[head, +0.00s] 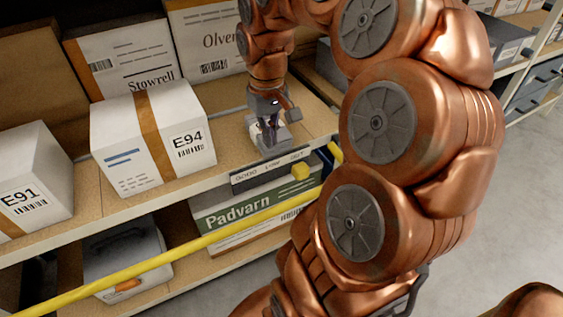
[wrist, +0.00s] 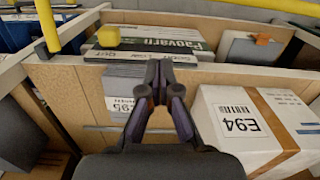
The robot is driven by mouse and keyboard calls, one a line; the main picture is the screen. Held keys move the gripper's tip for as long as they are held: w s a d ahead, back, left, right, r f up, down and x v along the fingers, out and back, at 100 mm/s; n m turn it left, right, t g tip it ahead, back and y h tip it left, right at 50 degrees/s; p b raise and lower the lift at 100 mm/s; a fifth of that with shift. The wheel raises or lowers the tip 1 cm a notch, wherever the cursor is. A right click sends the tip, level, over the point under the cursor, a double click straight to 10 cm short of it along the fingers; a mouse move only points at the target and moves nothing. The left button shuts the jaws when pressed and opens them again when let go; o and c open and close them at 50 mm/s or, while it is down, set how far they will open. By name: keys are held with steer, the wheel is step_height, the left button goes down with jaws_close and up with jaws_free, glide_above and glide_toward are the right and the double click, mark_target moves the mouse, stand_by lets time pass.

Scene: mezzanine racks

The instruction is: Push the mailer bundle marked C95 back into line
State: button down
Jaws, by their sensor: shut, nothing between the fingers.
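The mailer bundle (head: 277,138) is a small pale grey stack on the upper shelf, right of the white E94 box. In the wrist view the bundle (wrist: 122,106) lies partly behind my fingers, with its label upside down; it ends in 95, but its first letter is hard to read. My gripper (head: 268,128) points down at the bundle and is shut and empty. In the wrist view my fingertips (wrist: 159,72) overlap the bundle's right side. I cannot tell whether they touch it.
The E94 box (head: 153,140) also shows in the wrist view (wrist: 255,128), right of my fingers. The E91 box (head: 30,182) stands farther left. Larger boxes, including Stowrell (head: 125,50), stand behind. A yellow bar (head: 165,257) crosses before the lower shelf, where the Padvarn box (head: 243,208) sits.

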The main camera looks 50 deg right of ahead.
mark_target(282, 149)
steer(key=d+f+m+b, duration=0.1)
steer(key=d+f, duration=0.2)
steer(key=d, duration=0.4)
steer(key=f, duration=0.3)
steer(key=w+f, duration=0.1)
steer(key=f, duration=0.2)
steer(key=w+f, duration=0.1)
steer(key=f, duration=0.2)
steer(key=shift+d, duration=0.15)
steer(key=shift+w+d+f+p, duration=0.1)
steer(key=shift+w+d+p, duration=0.2)
steer(key=shift+w, duration=0.5)
steer(key=shift+w+d, duration=0.45)
steer(key=shift+w, duration=0.85)
steer(key=shift+w+d, duration=0.5)
steer(key=shift+w, duration=0.85)
steer(key=shift+w+d, duration=0.45)
steer(key=shift+w, duration=0.85)
